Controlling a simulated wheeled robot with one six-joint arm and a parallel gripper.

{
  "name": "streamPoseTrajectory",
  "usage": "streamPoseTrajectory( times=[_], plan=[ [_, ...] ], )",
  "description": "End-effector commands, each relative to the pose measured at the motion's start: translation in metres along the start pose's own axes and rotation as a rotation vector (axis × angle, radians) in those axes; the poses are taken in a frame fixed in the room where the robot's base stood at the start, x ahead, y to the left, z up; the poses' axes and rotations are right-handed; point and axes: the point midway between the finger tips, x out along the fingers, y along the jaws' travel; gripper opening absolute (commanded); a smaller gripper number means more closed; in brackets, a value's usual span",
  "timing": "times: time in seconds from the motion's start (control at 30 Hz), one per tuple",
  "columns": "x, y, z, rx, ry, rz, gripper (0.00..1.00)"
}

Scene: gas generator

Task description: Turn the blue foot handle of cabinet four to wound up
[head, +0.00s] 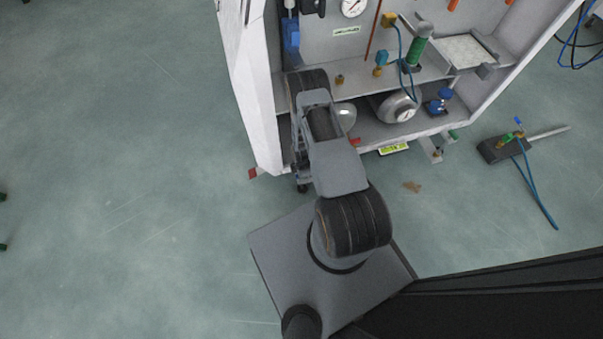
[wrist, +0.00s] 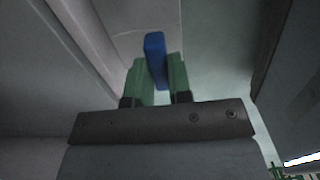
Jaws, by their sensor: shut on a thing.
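In the wrist view a blue foot handle (wrist: 155,50) stands between the two green fingertips of my gripper (wrist: 157,78). The gripper is shut on the handle, and the handle's far end sticks out beyond the fingers. In the head view my arm reaches down to the lower left corner of the open white cabinet (head: 254,95). There my own arm hides the gripper and the blue foot handle. I cannot read the cabinet's number.
The cabinet's lower shelf holds a round gauge (head: 398,106) and a blue valve (head: 440,100). A green cylinder (head: 416,46) stands above. A dark block with a rod and blue hose (head: 503,147) lies on the floor to the right.

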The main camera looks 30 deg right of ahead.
Motion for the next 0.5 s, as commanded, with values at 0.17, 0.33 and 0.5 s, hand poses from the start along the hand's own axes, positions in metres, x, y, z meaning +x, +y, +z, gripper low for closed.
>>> streamPoseTrajectory(
  times=[0.17,0.33,0.5],
  plan=[
    [-0.0002,0.0014,0.0010,-0.002,0.000,0.004,0.00],
    [-0.0003,0.0014,0.0008,-0.002,0.000,0.004,0.29],
    [-0.0002,0.0009,-0.0005,-0.004,0.000,0.002,0.45]
  ],
)
